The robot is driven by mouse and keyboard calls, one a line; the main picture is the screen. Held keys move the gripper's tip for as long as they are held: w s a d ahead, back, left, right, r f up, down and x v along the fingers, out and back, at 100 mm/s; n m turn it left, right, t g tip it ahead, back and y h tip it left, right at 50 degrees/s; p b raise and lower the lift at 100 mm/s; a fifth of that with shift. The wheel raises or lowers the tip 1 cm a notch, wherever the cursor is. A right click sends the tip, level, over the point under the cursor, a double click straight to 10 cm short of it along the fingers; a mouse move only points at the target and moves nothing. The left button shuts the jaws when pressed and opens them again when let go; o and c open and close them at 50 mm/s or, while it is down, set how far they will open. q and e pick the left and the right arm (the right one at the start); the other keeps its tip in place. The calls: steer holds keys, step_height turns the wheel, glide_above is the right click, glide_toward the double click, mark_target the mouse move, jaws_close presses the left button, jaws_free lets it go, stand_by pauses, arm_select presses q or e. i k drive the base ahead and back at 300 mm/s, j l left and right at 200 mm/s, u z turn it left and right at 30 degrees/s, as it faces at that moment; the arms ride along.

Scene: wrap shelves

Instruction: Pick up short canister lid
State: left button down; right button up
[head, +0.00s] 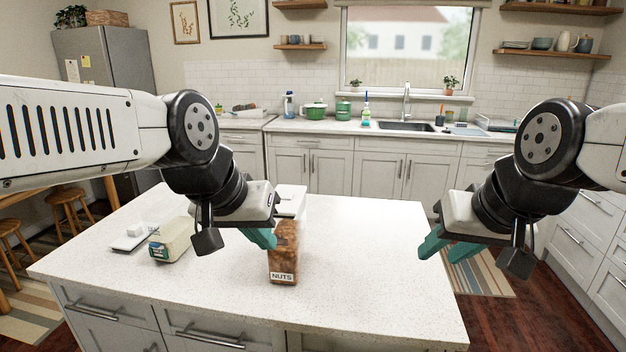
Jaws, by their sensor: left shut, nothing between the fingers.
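A short clear canister (168,246) with pale contents and a green label stands on the left part of the island. A flat white lid-like piece with a small raised block (128,241) lies on the counter just left of it. A taller canister labelled NUTS (284,256) stands near the middle. Another flat white piece (291,199) shows at its top or just behind it; I cannot tell which. My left gripper (262,240) is shut, its teal fingers just left of the NUTS canister's upper part; contact is unclear. My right gripper (448,250) is open and empty by the island's right edge.
The white island top (365,265) is clear right of the NUTS canister and between the two canisters. The sink counter (340,127) at the back holds a green pot (316,112) and bottles. Stools (68,210) stand at the left.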

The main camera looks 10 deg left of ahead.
mark_target(124, 244)
steer(key=u, duration=1.35)
